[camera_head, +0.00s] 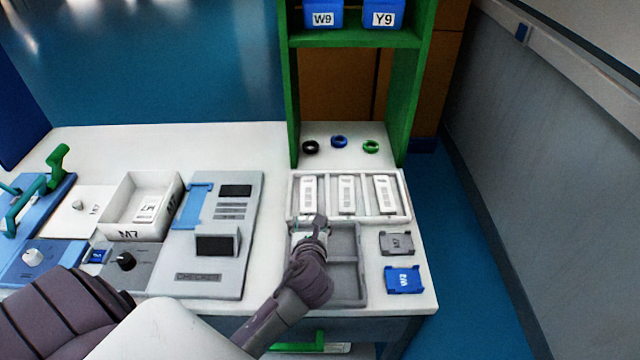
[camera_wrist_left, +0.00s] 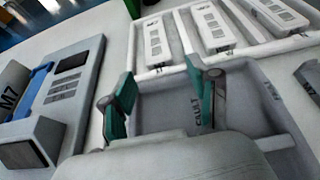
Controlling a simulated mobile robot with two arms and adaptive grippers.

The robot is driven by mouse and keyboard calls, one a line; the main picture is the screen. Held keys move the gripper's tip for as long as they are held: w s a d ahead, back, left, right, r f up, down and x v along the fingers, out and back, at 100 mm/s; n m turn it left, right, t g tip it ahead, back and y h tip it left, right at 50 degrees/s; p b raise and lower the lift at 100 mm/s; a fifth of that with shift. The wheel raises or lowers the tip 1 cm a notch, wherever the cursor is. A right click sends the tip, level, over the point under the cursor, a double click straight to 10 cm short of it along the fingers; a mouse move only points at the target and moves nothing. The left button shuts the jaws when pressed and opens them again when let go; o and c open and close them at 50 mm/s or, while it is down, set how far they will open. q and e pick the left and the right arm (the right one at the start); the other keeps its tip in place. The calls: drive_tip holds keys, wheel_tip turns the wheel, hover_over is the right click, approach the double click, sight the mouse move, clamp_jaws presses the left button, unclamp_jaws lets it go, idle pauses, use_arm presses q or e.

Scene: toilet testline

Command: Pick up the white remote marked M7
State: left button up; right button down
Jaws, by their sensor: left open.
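Three white remotes stand in a row in the white divided tray (camera_head: 410,214): a left one (camera_head: 308,194), a middle one (camera_head: 347,194) and a right one (camera_head: 385,194). Their markings are too small to read, so I cannot tell which is M7. In the left wrist view, the left (camera_wrist_left: 155,43), middle (camera_wrist_left: 212,27) and right (camera_wrist_left: 275,12) remotes lie beyond my fingers. My left gripper (camera_head: 311,226) is open and empty, over the near edge of the white tray and the grey tray. Its spread fingers (camera_wrist_left: 162,98) also show in the wrist view. My right gripper is out of view.
The grey divided tray (camera_head: 361,262) lies below my gripper. Right of it are a grey part (camera_head: 397,243) and a blue part (camera_head: 404,279). A grey checker device (camera_head: 216,270) and a white bin marked M7 (camera_head: 132,236) stand left. A green shelf (camera_head: 291,100) rises behind.

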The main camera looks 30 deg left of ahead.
use_arm(q)
approach(308, 199)
drive_tip(key=x, duration=0.3)
drive_tip(key=shift+f, duration=0.15)
drive_tip(key=x, duration=0.3)
drive_tip(key=shift+x, duration=1.25)
drive_tip(key=shift+w+a+f, duration=0.1)
drive_tip(key=shift+w+a, duration=0.05)
drive_tip(key=shift+w, duration=0.15)
drive_tip(key=shift+c, duration=0.3)
drive_tip(key=c, duration=0.8)
drive_tip(key=shift+c, duration=0.5)
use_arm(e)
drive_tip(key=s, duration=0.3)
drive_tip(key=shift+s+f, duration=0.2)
use_arm(q)
drive_tip(key=shift+r, duration=0.2)
